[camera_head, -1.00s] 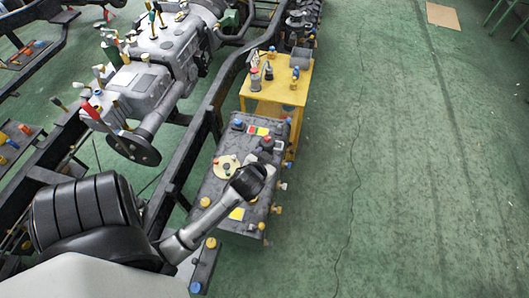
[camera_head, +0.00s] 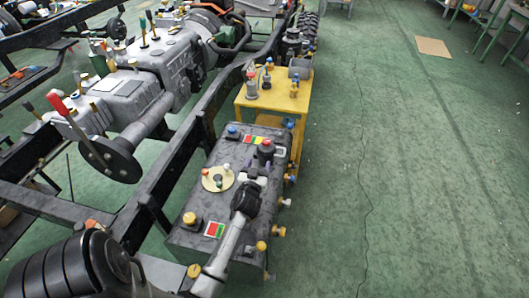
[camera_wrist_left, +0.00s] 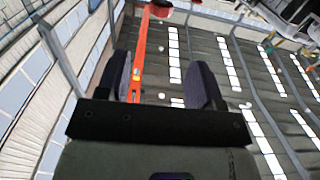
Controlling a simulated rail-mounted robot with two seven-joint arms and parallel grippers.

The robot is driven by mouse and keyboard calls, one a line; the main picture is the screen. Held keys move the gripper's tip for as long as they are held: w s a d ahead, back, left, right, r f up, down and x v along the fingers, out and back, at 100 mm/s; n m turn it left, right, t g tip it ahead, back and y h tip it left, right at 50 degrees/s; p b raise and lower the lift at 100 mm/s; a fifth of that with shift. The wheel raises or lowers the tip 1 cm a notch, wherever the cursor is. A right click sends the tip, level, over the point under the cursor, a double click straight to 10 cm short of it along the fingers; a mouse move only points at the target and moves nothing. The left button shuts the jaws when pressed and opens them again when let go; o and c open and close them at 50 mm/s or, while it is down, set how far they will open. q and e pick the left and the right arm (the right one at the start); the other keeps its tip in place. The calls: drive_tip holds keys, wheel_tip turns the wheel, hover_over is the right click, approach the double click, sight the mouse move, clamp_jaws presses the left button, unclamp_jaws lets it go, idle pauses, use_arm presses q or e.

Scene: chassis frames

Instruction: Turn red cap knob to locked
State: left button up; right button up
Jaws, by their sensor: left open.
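The red cap knob (camera_head: 266,147) stands upright near the far right of the dark grey box's top in the head view, with a dark body under its red top. Its turned position is too small to tell. My left gripper (camera_head: 254,176) is over the box, just nearer to me than the knob and apart from it as far as I can see. In the left wrist view its two dark fingers (camera_wrist_left: 163,82) are spread, with nothing held between them. The knob does not show in that view. My right gripper is out of view.
The dark box (camera_head: 187,240) also carries a cream dial (camera_head: 217,179), a blue knob (camera_head: 232,131) and yellow knobs (camera_head: 189,218). A yellow table (camera_head: 290,104) stands behind it. Chassis rails (camera_head: 157,181) run along the left. Green floor (camera_head: 430,190) is clear on the right.

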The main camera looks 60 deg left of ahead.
sight(265, 144)
use_arm(q)
drive_tip(key=b+x, duration=0.1)
drive_tip(key=x, duration=0.2)
drive_tip(key=b+x, duration=0.1)
drive_tip(key=x, duration=0.3)
drive_tip(key=b+x, duration=0.1)
drive_tip(key=x, duration=0.2)
drive_tip(key=shift+w+a+f, duration=0.15)
drive_tip(key=shift+a+f, duration=0.05)
drive_tip(key=shift+f, duration=0.15)
drive_tip(key=shift+x, duration=0.8)
